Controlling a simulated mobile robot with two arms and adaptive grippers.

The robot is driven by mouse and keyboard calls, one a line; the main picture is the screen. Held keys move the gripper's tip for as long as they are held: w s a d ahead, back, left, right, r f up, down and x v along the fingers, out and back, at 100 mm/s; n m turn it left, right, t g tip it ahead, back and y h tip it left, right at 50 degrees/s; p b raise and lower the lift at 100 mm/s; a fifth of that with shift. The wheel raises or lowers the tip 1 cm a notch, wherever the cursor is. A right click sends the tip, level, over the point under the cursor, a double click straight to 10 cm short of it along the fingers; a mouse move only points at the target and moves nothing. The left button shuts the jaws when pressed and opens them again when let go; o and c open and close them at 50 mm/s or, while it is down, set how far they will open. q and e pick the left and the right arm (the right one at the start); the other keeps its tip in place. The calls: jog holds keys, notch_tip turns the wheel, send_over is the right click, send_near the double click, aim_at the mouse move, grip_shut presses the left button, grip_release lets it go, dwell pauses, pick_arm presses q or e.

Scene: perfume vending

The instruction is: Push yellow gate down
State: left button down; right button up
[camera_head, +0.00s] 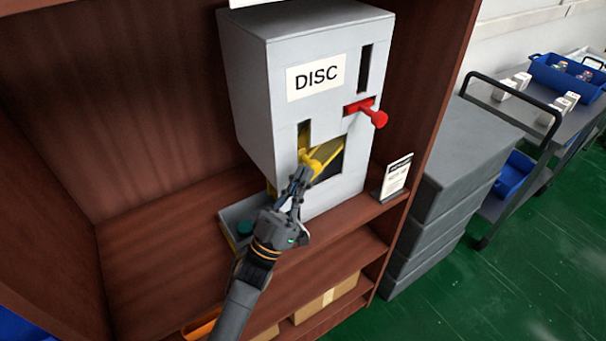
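The yellow gate (327,153) sits in the front of a grey vending machine (260,101) with a "DISC" label, across a dark opening. A yellow knob or handle (306,158) sticks out at its left, below a slot. My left gripper (301,172) reaches up from below, with its fingertips at the yellow handle. The fingers look close together, and whether they are shut on the handle or only touch it cannot be told. My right gripper is not in view.
A red lever (374,115) sticks out at the machine's right front. A small sign (396,176) stands on the shelf beside it. A tray (240,212) lies at the machine's foot. Grey crates (455,165) and a cart with blue bins (566,77) stand to the right.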

pick_arm(q)
jog(key=s+a+f, duration=0.1)
jog(key=s+a, duration=0.7)
jog(key=s, duration=0.2)
jog(key=shift+s+a+f, duration=0.25)
jog(key=shift+f, duration=0.05)
